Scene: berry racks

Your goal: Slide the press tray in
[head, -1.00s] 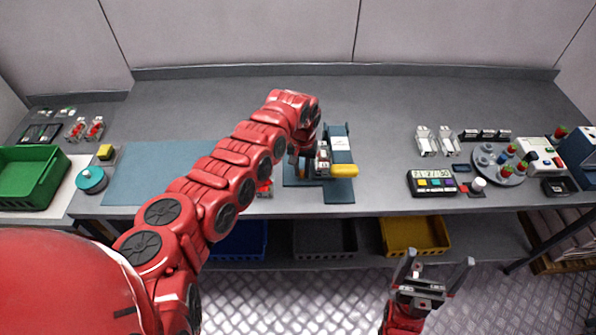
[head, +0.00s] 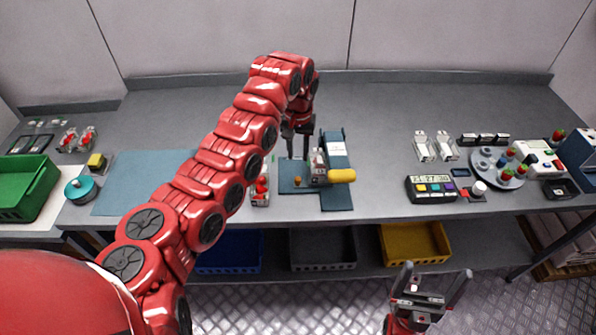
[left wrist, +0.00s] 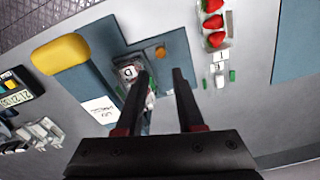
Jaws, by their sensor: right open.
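The press stands on a dark blue base (head: 335,199) at the middle of the table, with a yellow handle (head: 341,176) sticking out at its right. The handle also shows in the left wrist view (left wrist: 61,55). A small orange knob (head: 297,181) sits on the blue plate left of the press body; it also shows in the wrist view (left wrist: 160,52). My left gripper (head: 298,157) is open and empty, above and behind the plate, fingers pointing down. My right gripper (head: 436,275) is open and empty in front of the table.
A clear punnet of red berries (head: 261,188) stands left of the press. A blue mat (head: 145,180) lies further left, beside a teal round button (head: 79,189). A timer (head: 432,188) and a round cup holder (head: 499,168) stand to the right. The back of the table is clear.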

